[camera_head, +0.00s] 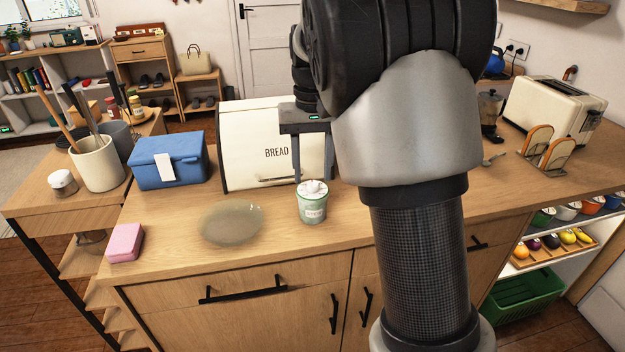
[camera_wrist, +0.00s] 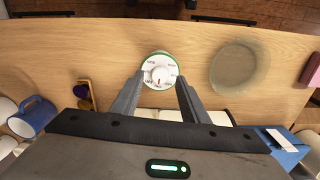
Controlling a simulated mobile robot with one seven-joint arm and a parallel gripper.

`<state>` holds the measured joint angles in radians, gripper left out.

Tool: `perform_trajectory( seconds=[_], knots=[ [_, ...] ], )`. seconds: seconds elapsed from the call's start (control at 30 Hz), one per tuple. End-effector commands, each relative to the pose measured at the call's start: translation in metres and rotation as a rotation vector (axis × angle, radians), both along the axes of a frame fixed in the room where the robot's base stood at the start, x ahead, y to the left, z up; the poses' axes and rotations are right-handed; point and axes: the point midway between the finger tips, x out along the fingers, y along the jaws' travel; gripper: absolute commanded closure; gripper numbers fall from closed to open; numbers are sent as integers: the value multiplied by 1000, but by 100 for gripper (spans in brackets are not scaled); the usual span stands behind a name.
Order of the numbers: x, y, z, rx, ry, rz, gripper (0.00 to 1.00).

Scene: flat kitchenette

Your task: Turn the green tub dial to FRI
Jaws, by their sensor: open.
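The green tub (camera_head: 312,207) stands upright on the wooden counter in front of the bread box, with a white dial on its top. In the wrist view the dial (camera_wrist: 160,71) shows a raised white grip and small lettering around its rim, too small to read surely. My gripper (camera_head: 313,178) is open above the tub. In the wrist view its two fingers (camera_wrist: 158,95) reach toward the dial's near edge, one on each side, and hold nothing. I cannot tell whether they touch the dial.
The cream bread box (camera_head: 245,140) stands behind the tub. A round translucent plate (camera_head: 232,222) lies to its left. A blue box (camera_head: 170,160), a pink block (camera_head: 125,242) and a utensil crock (camera_head: 98,165) are farther left. A toaster (camera_head: 555,108) is at right. The counter just around the tub is clear.

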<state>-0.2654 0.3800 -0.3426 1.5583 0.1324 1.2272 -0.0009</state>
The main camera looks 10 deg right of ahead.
Motion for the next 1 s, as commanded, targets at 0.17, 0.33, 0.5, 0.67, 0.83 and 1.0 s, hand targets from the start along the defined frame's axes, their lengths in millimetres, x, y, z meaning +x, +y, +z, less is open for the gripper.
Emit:
perform_trajectory(
  seconds=[0.17,0.33,0.5,0.67,0.83,1.0],
  knots=[
    [0,0,-16,1,0,0,59],
    [0,0,-19,1,-1,0,59],
    [0,0,-19,0,-1,0,61],
    [0,0,-18,0,-1,0,88],
    [0,0,-18,0,-1,-1,100],
    [0,0,-17,0,0,-26,100]
  ],
)
